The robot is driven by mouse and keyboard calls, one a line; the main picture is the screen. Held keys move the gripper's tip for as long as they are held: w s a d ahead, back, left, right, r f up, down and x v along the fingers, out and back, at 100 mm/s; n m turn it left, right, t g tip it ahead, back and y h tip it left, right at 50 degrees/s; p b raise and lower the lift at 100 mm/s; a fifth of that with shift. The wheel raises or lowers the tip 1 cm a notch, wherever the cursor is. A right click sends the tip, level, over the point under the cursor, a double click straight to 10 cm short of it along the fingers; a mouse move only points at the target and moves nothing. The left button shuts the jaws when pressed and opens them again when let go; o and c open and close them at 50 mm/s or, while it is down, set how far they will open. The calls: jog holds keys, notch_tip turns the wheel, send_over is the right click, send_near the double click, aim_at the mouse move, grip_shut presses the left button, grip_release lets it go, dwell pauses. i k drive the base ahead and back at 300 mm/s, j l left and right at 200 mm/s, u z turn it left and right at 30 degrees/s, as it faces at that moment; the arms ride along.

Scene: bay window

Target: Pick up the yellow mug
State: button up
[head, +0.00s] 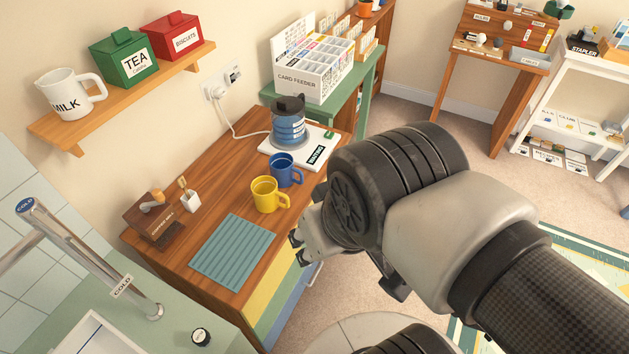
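The yellow mug (266,194) stands upright on the wooden counter (222,200), with its handle pointing right. A blue mug (285,170) stands just behind it, close to it. My gripper (297,246) is in front and to the right of the yellow mug, near the counter's front edge, apart from the mug. My arm hides most of the gripper, and I cannot tell whether its fingers are open or shut. Nothing shows held in it.
A teal ribbed mat (233,252) lies in front of the mug. A blue kettle (288,125) on a white base stands behind the mugs. A wooden box (153,218) and a small white holder (190,201) stand left. A metal tap (90,258) rises at lower left.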

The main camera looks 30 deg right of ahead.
aim_at(265, 193)
jog(key=i+l+z, duration=0.4)
jog(key=i+l, duration=0.3)
